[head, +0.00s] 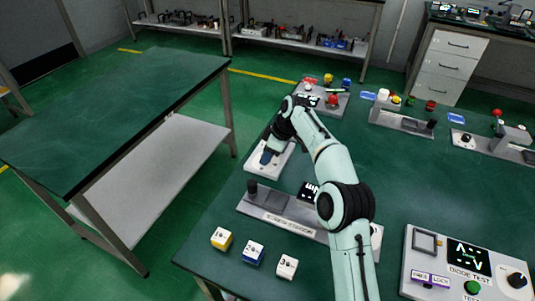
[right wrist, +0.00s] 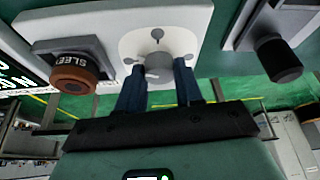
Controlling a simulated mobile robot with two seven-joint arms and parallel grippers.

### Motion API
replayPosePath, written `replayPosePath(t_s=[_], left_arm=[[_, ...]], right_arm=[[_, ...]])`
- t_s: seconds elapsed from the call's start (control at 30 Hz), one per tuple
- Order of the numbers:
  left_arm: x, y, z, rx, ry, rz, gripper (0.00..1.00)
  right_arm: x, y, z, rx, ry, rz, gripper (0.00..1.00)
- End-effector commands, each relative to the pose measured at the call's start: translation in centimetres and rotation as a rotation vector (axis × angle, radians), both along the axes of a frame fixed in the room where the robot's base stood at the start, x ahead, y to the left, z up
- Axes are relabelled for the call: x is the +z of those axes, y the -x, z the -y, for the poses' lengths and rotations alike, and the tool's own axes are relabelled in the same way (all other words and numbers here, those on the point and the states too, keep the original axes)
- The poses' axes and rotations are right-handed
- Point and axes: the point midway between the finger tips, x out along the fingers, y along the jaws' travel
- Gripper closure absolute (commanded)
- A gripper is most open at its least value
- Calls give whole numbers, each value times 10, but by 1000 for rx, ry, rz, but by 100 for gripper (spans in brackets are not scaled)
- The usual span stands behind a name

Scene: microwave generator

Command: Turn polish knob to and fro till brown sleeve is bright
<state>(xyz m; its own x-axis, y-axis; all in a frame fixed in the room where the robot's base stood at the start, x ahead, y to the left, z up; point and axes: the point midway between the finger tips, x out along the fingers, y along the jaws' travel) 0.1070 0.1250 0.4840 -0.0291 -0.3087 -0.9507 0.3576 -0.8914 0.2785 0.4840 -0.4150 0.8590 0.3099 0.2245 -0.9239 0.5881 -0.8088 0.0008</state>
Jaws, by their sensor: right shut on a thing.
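My right gripper (head: 267,156) reaches down to a white polishing unit (head: 254,165) near the table's left edge. In the right wrist view the gripper (right wrist: 158,80) is shut on the grey polish knob (right wrist: 155,64), one dark finger on each side. The knob sits in a pale round plate with small grey studs around it. The brown sleeve (right wrist: 75,80) sits to the left in a grey holder marked "SLEE…"; it looks reddish brown with a dark centre. The arm hides the sleeve and knob in the head view. My left gripper is not in view.
A grey fixture (head: 262,207) with a dark post lies nearer on the table. Three numbered blocks (head: 254,252) stand by the front edge. A diode test panel (head: 466,262) is at the right. Another grey fixture (head: 325,98) with coloured knobs stands behind the gripper.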

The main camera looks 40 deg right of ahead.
Motion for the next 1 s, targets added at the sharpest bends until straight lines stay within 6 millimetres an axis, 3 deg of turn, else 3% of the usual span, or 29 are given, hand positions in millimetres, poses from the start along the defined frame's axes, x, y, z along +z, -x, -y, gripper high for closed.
replayPosePath(t_s=[0.37, 1.0], left_arm=[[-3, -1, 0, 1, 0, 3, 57], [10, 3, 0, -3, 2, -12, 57]], right_arm=[[0, 1, -2, -123, 0, -1, 95], [2, 1, -6, -699, 0, -1, 95]])
